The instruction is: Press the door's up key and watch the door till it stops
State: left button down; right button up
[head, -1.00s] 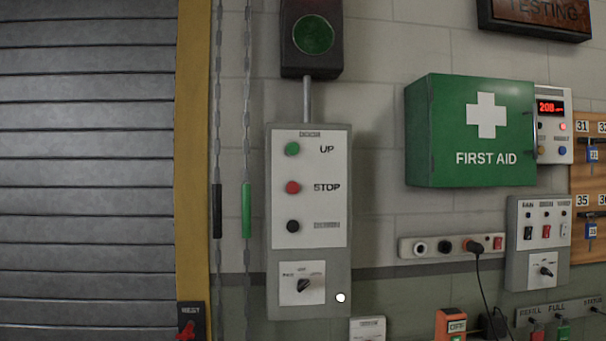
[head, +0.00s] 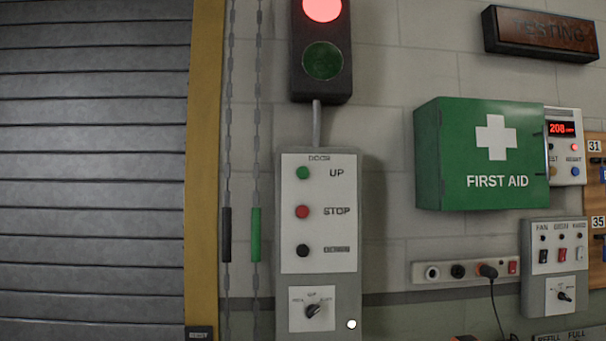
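The door (head: 92,150) is a grey slatted roller shutter at the left, and its slats cover all of the opening in view. The door control box (head: 319,240) hangs on the wall right of the door's yellow frame. Its green UP key (head: 302,173) is at the top, the red STOP key (head: 302,212) below it, and a black key (head: 302,250), probably DOWN, lowest. A rotary switch (head: 313,310) sits under the keys. The signal above the box shows a lit red lamp (head: 322,8) and a dark green lamp (head: 322,61). Neither gripper is in view.
Two chains with a black handle (head: 227,235) and a green handle (head: 256,235) hang between door frame and box. A green first aid cabinet (head: 482,155), a socket strip (head: 465,271) with a plugged cable and a fan switch box (head: 554,266) are to the right.

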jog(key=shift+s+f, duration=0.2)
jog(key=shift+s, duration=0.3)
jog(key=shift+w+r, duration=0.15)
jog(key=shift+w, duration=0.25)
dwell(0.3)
